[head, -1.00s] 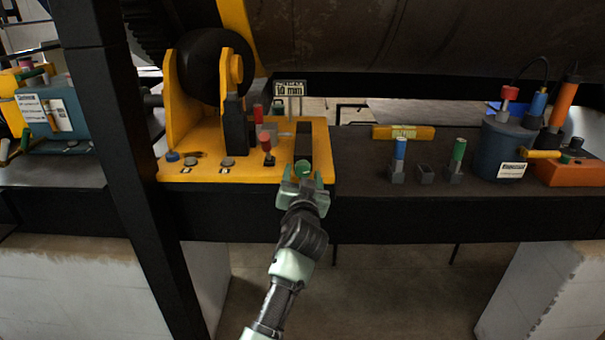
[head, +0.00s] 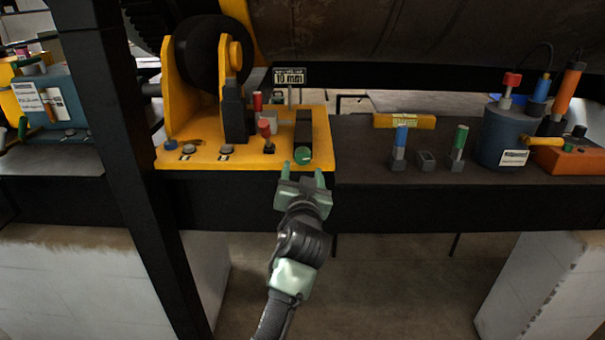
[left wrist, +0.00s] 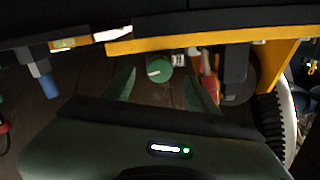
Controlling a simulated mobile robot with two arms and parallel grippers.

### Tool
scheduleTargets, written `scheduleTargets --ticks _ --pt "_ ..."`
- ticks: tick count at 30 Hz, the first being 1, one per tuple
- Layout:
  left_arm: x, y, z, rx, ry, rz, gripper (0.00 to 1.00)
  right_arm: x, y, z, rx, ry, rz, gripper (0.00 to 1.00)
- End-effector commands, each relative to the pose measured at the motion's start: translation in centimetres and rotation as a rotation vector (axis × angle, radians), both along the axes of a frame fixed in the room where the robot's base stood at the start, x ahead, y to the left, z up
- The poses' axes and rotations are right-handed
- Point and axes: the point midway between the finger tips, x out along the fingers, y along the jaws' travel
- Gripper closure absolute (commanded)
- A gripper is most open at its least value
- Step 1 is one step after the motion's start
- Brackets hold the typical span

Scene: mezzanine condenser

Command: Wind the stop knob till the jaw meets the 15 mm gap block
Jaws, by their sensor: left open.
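The stop knob (head: 303,155) is green with a pale line on its face, at the front end of a black slide on the yellow fixture (head: 190,161). It also shows in the left wrist view (left wrist: 158,69). My left gripper (head: 303,173) is open just in front of the knob, fingers apart on either side of its line and holding nothing. My right gripper is out of view.
A sign (head: 289,77) behind the fixture reads 10 mm. A black post (head: 110,140) stands at left.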

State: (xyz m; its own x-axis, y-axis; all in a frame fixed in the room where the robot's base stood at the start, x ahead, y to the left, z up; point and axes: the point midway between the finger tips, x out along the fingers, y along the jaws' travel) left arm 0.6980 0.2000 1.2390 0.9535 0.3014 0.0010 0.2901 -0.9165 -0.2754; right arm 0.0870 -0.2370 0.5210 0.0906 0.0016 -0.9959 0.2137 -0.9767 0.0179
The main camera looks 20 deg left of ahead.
Motion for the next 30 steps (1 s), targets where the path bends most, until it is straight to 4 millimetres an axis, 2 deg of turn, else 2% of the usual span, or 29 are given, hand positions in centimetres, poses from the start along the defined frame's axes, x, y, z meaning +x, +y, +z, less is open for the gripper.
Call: scheduleTargets --ticks 5,10,15,17,27,30 --pt "-0.1 0.2 0.3 -0.027 -0.021 -0.006 0.41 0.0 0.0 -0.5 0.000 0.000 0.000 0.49" --pt "-0.7 0.1 0.6 -0.185 -0.077 -0.038 0.41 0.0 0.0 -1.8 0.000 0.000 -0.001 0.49" --pt "-1.1 0.1 0.2 -0.290 -0.086 -0.051 0.41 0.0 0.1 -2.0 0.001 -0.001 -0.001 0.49" --pt "-0.6 0.2 0.2 -0.300 -0.085 -0.051 0.41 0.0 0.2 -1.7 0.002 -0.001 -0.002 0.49" --pt "4.5 1.5 0.4 -0.299 -0.084 -0.049 0.41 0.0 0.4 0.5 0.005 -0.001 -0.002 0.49" --pt "5.5 1.7 0.3 -0.299 -0.085 -0.052 0.41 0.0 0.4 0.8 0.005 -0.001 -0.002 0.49"
